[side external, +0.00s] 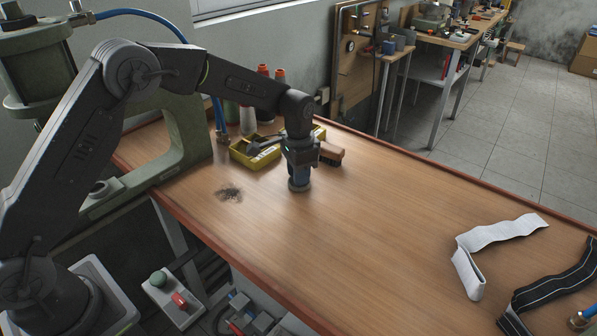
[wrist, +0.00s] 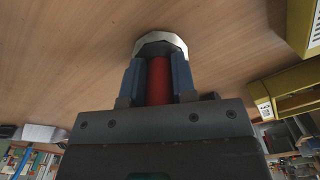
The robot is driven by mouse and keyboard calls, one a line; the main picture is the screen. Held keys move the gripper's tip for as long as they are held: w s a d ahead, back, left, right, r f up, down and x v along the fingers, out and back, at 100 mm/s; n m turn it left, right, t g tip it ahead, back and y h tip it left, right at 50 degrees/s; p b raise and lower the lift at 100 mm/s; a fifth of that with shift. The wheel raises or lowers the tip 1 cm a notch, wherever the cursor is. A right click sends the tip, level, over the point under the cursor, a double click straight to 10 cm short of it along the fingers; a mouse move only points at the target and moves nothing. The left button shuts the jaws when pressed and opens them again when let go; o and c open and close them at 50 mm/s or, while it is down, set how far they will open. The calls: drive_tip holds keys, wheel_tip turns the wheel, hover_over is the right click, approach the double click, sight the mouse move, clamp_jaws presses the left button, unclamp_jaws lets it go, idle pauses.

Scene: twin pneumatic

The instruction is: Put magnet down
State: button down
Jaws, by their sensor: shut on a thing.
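The magnet has a red handle and a wide silver base. In the wrist view its handle (wrist: 159,80) is between the two blue fingers of my gripper (wrist: 160,82), which is shut on it. The silver base (wrist: 160,44) sticks out past the fingertips. In the side view my gripper (side external: 299,172) points straight down, and the magnet's round base (side external: 299,185) shows below it, upright, at or just above the wooden table (side external: 370,215). I cannot tell whether it touches the wood. A patch of dark filings (side external: 229,192) lies on the table to the left.
A yellow bin (side external: 240,155) and a brush (side external: 331,154) are close behind my gripper. A grey-green press (side external: 185,120) stands at the left. A white strap (side external: 485,237) and a black strap (side external: 550,287) lie at the right. The middle of the table is clear.

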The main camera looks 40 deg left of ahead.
drive_tip(key=shift+f, duration=0.1)
drive_tip(key=c, duration=0.9)
unclamp_jaws()
